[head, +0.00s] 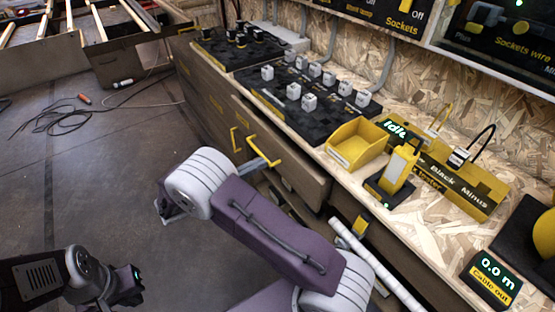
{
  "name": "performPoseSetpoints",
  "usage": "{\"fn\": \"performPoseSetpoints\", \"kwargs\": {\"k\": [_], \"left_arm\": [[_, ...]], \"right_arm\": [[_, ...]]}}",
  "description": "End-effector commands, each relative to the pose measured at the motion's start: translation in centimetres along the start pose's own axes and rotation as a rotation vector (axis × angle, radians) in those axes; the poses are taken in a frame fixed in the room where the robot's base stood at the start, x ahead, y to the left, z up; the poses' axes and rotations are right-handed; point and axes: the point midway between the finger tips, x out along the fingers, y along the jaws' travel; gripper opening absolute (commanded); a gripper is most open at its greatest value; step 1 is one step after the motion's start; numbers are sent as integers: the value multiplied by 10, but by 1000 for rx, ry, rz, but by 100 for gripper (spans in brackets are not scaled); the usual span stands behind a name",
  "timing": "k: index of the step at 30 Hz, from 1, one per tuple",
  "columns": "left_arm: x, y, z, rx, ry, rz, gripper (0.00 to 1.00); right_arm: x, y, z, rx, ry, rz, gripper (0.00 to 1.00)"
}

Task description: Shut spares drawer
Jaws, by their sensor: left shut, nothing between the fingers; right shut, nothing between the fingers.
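A wooden drawer front (285,178) with a yellow handle (266,148) stands out from the bench cabinet, left of the yellow bin; it looks partly open. Its label is too small to read, so I cannot tell for certain that it is the spares drawer. My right arm reaches up from the bottom, and its wrist hides part of the front's lower left. My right gripper (264,159) is shut and empty at the handle; I cannot tell if it touches. My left gripper (130,288) is low at the left, shut and empty, far from the drawer; its fingers are hard to make out.
The bench top (420,218) holds a yellow bin (357,145), a yellow tester (455,178), and a black board (325,100) with several white blocks. A second yellow handle (234,140) is beside the first.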

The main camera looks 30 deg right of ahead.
Motion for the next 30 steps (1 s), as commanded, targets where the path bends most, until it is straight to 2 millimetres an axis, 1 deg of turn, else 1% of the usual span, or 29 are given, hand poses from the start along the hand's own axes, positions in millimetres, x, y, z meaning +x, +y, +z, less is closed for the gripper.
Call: {"fn": "performPoseSetpoints", "kwargs": {"k": [1, 3, 6, 10, 15, 24, 26, 30], "left_arm": [[8, 0, 1, 0, 0, 0, 0], [13, 0, 1, 0, 0, 0, 0], [21, 0, 2, 0, 0, 0, 0], [28, 0, 3, 0, 0, 0, 0], [30, 0, 3, 0, 0, 0, 0], [28, 0, 3, 0, 0, 0, 0], [24, 0, 2, 0, 0, 0, 0], [5, 0, 0, 0, 0, 0, 0]], "right_arm": [[12, -1, -4, 0, 1, -5, 0], [26, -1, -4, 0, 1, -5, 0], [44, -1, -5, 0, 1, -4, 0], [61, -1, -3, 1, 1, -3, 0], [70, -1, -1, -1, 1, -1, 0], [71, 0, 0, -1, 0, -1, 0], [73, 0, 2, -2, -1, -2, 0], [89, -1, 7, -4, -1, -4, 0]]}}
